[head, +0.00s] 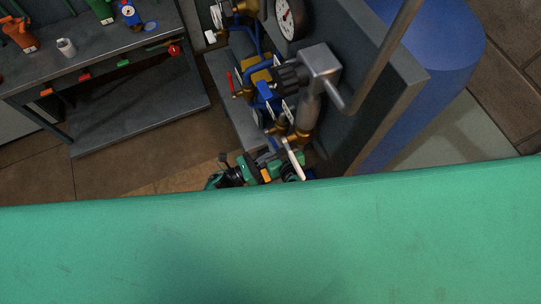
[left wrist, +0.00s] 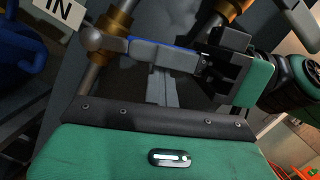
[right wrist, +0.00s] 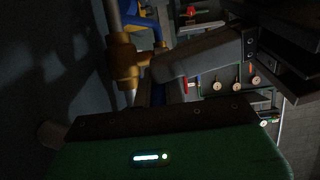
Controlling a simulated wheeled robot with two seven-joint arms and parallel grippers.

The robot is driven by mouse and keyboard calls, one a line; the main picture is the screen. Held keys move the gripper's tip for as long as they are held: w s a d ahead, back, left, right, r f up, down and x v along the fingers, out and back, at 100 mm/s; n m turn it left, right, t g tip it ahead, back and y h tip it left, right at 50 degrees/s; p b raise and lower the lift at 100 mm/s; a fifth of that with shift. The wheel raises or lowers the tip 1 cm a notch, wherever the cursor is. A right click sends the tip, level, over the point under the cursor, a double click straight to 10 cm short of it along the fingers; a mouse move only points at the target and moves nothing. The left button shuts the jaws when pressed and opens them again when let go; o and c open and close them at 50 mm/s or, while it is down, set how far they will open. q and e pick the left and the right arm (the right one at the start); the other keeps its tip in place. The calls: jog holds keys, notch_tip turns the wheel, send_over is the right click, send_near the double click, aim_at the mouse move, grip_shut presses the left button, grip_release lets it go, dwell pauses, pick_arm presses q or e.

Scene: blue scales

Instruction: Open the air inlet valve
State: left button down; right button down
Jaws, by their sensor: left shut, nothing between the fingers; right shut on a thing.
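The air inlet valve shows as a brass fitting (left wrist: 116,18) on a pipe beside an "IN" label (left wrist: 60,12) in the left wrist view. My right gripper (left wrist: 140,50) reaches in from the right there, with its fingers shut on the valve's handle, which they mostly hide. In the head view my right gripper (head: 272,172) is low by the pipework, near a pale lever (head: 297,162), partly hidden by the large green surface. My left gripper's grey fingers (left wrist: 160,84) are shut and empty, just below the right one. The right wrist view is dark; a brass fitting (right wrist: 122,62) shows there.
The pipework carries blue valves (head: 266,88), a red lever (head: 230,82) and a round gauge (head: 290,18). A blue tank (head: 425,45) stands at the right. A dark workbench (head: 110,55) with small items stands at the left. Free room around both grippers is tight.

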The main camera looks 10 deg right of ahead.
pick_arm(q)
jog(key=shift+w+r, duration=0.3)
jog(key=shift+r, duration=0.2)
pick_arm(e)
jog(key=shift+r, duration=0.1)
jog(key=c, duration=1.5)
grip_release()
jog(key=shift+s+f, duration=0.1)
jog(key=shift+f, duration=0.15)
jog(key=shift+s+a+f, duration=0.1)
jog(key=shift+f, duration=0.05)
